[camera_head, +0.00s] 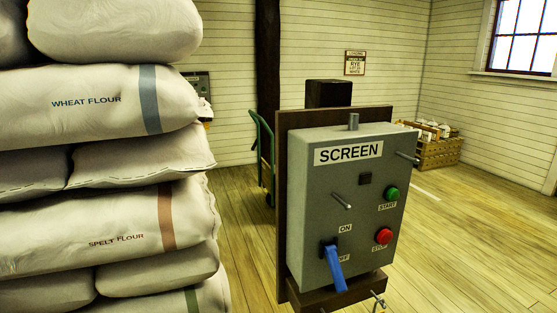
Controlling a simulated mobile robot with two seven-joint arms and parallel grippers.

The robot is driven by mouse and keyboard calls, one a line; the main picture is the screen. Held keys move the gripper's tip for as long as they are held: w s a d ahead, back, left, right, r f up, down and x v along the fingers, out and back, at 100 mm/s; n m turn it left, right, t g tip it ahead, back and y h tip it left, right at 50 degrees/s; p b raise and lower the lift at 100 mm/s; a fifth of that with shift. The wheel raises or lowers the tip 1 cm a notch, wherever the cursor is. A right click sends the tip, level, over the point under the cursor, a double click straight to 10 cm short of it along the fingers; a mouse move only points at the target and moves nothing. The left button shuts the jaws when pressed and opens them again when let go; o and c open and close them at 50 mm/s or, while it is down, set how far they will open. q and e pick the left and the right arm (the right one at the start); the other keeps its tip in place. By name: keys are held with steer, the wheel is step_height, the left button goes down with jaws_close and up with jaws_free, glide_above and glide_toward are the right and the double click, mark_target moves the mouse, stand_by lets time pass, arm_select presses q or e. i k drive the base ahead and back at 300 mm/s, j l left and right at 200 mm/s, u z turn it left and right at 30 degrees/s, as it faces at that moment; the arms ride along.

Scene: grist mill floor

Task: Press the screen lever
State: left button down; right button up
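The screen lever (334,268) is a blue handle on the lower left of the front of a grey control box (305,220) labelled SCREEN. It comes out of a dark slot and tilts downward, its end lying below the ON label (345,228) and beside the partly covered OFF label. A green START button (392,194) and a red STOP button (383,236) sit to its right. Neither of my grippers is in view, and nothing touches the lever.
Stacked flour sacks (95,185) fill the left side, close to the box. Metal pegs (341,201) stick out from the box. A green hand truck (265,155) stands behind it. A wooden crate (440,153) is at the back right. The floor on the right is clear.

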mark_target(330, 252)
steer(key=k, duration=0.6)
steer(key=k+u, duration=0.45)
steer(key=k+j+u, duration=0.15)
steer(key=u, duration=2.05)
steer(key=k+l+u, duration=0.15)
steer(key=l+u, duration=0.2)
steer(key=k+l+u, duration=0.15)
steer(key=l+u, duration=0.2)
steer(key=k+l+u, duration=0.3)
steer(key=k+l, duration=0.65)
steer(key=l, duration=0.15)
steer(key=k+l, duration=0.65)
steer(key=l, duration=0.15)
